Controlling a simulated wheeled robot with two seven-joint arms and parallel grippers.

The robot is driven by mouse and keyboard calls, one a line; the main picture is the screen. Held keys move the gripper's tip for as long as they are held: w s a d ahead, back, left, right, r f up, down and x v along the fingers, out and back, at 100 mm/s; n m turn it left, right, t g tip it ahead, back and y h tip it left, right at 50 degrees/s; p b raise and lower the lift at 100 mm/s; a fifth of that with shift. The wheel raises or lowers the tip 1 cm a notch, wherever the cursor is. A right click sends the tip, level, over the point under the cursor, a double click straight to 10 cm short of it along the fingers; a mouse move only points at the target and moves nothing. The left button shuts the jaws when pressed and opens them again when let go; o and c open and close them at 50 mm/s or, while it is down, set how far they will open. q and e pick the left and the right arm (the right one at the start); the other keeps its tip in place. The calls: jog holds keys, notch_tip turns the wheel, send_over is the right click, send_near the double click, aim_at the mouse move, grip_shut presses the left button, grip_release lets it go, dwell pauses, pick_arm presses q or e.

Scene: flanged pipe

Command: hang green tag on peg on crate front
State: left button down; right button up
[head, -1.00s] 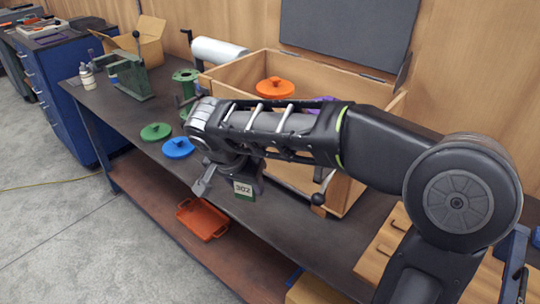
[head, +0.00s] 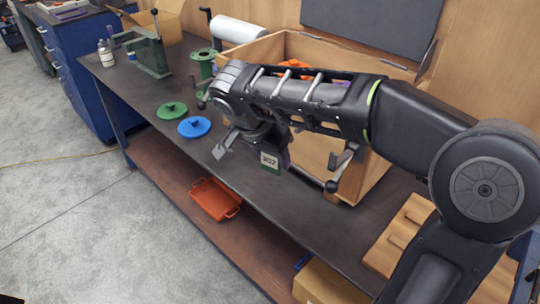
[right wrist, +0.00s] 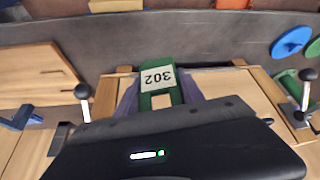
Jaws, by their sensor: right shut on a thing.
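The green tag (head: 271,163) has a white label reading 302 and hangs below my right gripper (head: 266,146). In the right wrist view the tag (right wrist: 157,77) appears upside down between the purple-grey fingers of the right gripper (right wrist: 160,98), which is shut on it. The wooden crate (head: 312,155) stands on the bench behind the tag; my right arm covers much of its front. I cannot make out the peg for certain. The tag looks in front of the crate, and I cannot tell whether it touches anything. My left gripper is not in view.
Black-knobbed levers flank the gripper in the right wrist view, at left (right wrist: 83,90) and right (right wrist: 308,75). A blue lid (head: 194,127) and a green lid (head: 172,110) lie on the bench. An orange tray (head: 214,199) rests on the lower shelf.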

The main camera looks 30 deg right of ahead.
jog(key=w+d+p, duration=0.2)
jog(key=d+p, duration=0.1)
jog(key=d, duration=0.7)
jog(key=shift+w+f+p, duration=0.35)
jog(key=shift+w+p, duration=0.05)
dwell(0.6)
jog(key=shift+d, duration=0.2)
dwell(0.5)
